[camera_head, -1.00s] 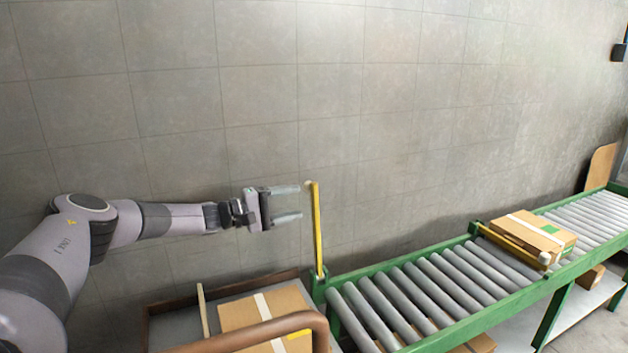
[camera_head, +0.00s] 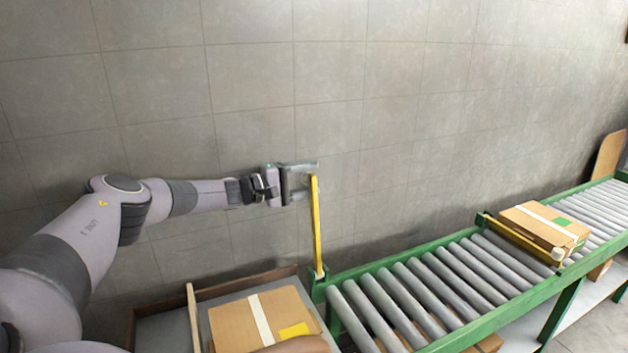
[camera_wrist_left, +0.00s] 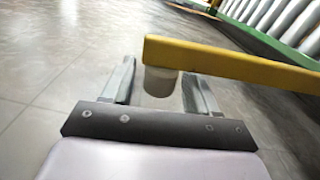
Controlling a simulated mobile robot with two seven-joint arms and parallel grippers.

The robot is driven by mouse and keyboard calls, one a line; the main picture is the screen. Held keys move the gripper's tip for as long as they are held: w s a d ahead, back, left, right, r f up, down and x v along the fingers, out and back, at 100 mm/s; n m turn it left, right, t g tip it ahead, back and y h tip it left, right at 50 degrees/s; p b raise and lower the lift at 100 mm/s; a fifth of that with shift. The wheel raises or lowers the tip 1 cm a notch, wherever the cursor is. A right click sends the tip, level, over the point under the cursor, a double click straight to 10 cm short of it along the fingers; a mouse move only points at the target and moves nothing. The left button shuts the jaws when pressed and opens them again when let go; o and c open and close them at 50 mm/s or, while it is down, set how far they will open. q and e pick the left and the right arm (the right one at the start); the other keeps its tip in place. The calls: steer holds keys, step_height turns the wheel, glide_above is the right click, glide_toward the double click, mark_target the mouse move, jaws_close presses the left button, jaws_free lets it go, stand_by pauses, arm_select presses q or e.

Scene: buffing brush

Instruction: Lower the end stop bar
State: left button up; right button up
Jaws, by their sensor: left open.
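The end stop bar (camera_head: 316,228) is a yellow bar standing upright at the near left end of the green roller conveyor. My left gripper (camera_head: 304,181) is open at the bar's upper end. In the left wrist view, the yellow bar (camera_wrist_left: 225,62) crosses in front of the gripper, and its pale round end knob (camera_wrist_left: 161,82) sits between the two open fingers (camera_wrist_left: 158,88). I cannot tell whether the fingers touch it. My right gripper is not in view.
The roller conveyor (camera_head: 405,293) runs to the right. A second yellow bar (camera_head: 520,239) lies across it in front of a cardboard box (camera_head: 545,222). Below my left arm, another cardboard box (camera_head: 232,322) lies in a bin (camera_head: 165,325). A tiled wall (camera_head: 250,70) stands behind.

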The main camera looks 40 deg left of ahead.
mark_target(311, 181)
arm_select(q)
steer(key=shift+x, duration=0.95)
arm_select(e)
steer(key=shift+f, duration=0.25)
arm_select(q)
jaws_close()
steer(key=shift+s+d+r+p, duration=0.15)
steer(key=shift+d+r+p, duration=0.1)
steer(key=shift+p, duration=0.2)
steer(key=d+p, duration=0.1)
steer(key=s+d+m+p, duration=0.1)
steer(key=d+p, duration=0.1)
steer(key=p, duration=0.1)
steer(key=shift+s+r+m, duration=0.35)
steer(key=shift+r+m, duration=0.05)
steer(key=s+d+f+m+p, duration=0.1)
steer(key=s+d+m, duration=0.3)
steer(key=d, duration=0.6)
steer(key=shift+s+d+f+p, duration=0.15)
steer(key=shift+s+f+p, duration=0.15)
steer(key=shift+s+f, duration=0.25)
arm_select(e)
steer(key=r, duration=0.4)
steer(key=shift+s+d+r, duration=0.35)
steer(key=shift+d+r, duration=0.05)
arm_select(q)
steer(key=shift+r, duration=0.1)
